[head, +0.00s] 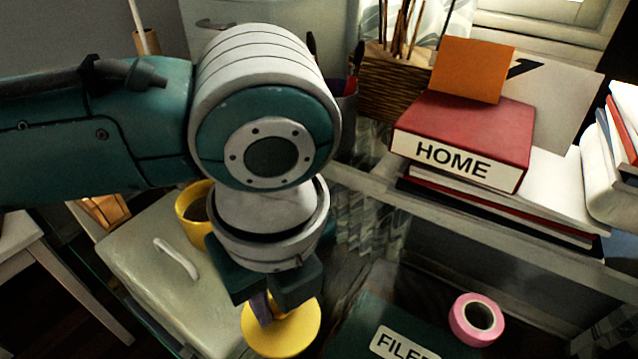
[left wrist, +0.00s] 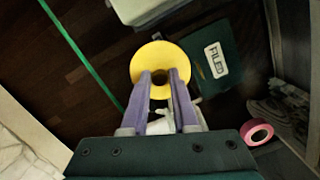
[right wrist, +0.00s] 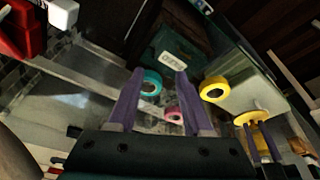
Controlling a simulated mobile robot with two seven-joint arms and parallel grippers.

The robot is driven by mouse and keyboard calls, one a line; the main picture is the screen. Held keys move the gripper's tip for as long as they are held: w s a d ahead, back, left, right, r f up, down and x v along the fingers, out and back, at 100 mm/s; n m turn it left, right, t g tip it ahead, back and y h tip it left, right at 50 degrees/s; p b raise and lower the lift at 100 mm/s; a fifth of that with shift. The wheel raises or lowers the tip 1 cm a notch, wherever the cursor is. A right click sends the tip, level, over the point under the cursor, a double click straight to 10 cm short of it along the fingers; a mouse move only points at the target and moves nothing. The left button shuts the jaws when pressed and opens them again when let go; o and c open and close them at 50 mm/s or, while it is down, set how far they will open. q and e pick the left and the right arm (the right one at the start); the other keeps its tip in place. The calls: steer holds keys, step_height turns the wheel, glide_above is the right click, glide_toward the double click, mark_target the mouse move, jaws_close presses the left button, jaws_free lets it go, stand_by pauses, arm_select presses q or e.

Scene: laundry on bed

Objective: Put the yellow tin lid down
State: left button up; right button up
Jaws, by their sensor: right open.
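The yellow tin lid (head: 293,340) is a round disc below my left gripper (head: 274,306) in the head view. In the left wrist view the lid (left wrist: 158,49) lies at the fingertips of my left gripper (left wrist: 160,74), which close on its middle; the dark centre between them is unclear. The right wrist view shows the lid (right wrist: 247,115) at the left fingers too. My right gripper (right wrist: 152,76) is open and empty, out of the head view.
A dark green box (head: 370,318) with a label lies beside the lid, with a pink tape roll (head: 477,318) to its right. A teal tape roll (right wrist: 150,82) shows in the right wrist view. A pale box (head: 140,255) stands left; red-topped books (head: 465,135) stand behind.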

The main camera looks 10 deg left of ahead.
mark_target(289, 328)
arm_select(q)
steer(key=o, duration=0.4)
steer(key=shift+r, duration=0.1)
step_height(289, 328, up, 12)
steer(key=d+p, duration=0.1)
steer(key=p, duration=0.2)
steer(key=s+d+f+n+h, duration=0.2)
steer(key=s+d+n+h, duration=0.1)
steer(key=s+d+n, duration=0.15)
steer(key=s+a+f+n+t, duration=0.1)
steer(key=s+a+n, duration=0.1)
steer(key=a+n, duration=0.3)
steer(key=s+a+f+n+y, duration=0.1)
steer(key=s+a+n, duration=0.2)
steer(key=a+n, duration=0.2)
steer(key=s+a+f+n+t, duration=0.1)
steer(key=a+n, duration=0.4)
steer(key=n, duration=0.5)
steer(key=shift+s+f+t+y, duration=0.35)
steer(key=shift+s+f, duration=0.25)
steer(key=shift+s, duration=0.2)
arm_select(e)
step_height(289, 328, up, 3)
steer(key=shift+r, duration=0.2)
